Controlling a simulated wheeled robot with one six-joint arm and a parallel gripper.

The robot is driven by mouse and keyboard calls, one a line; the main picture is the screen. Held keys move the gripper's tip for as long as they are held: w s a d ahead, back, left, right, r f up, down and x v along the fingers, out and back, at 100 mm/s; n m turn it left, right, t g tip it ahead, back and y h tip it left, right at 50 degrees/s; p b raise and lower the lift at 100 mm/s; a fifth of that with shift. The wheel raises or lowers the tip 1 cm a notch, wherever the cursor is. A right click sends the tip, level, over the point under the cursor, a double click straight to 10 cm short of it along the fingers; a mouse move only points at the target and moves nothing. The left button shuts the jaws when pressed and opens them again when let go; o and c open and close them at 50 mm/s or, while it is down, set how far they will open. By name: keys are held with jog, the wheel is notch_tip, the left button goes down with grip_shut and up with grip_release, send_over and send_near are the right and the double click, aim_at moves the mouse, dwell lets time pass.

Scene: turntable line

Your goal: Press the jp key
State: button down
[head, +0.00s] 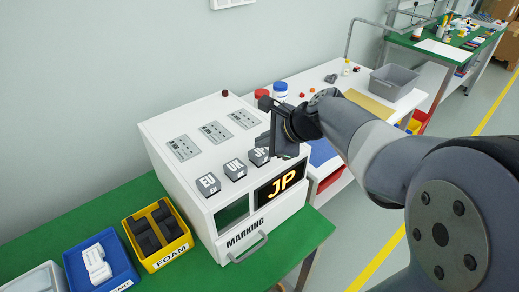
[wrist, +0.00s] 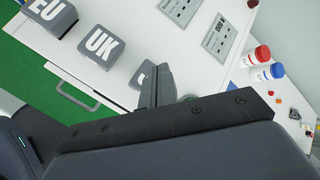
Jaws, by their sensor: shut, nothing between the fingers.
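The white marking machine (head: 215,120) has a row of dark grey keys on its top. The EU key (head: 208,184) and the UK key (head: 235,170) show clearly; they also show in the wrist view as EU (wrist: 48,14) and UK (wrist: 101,43). A third key (head: 259,157) is to the right of UK, its label mostly covered by my gripper. It also peeks out in the wrist view (wrist: 142,75). The front display (head: 281,186) shows JP in orange. My gripper (head: 272,154) is shut and empty, over or beside the third key; contact cannot be told.
A blue bin (head: 101,268) and a yellow FOAM bin (head: 158,237) stand on the green bench left of the machine. A white table with jars and a grey tray (head: 393,82) is behind on the right.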

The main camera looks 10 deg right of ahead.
aim_at(264, 154)
notch_tip(264, 154, up, 5)
jog(key=p, duration=0.5)
jog(key=shift+r, duration=0.1)
jog(key=shift+f, duration=0.2)
dwell(0.5)
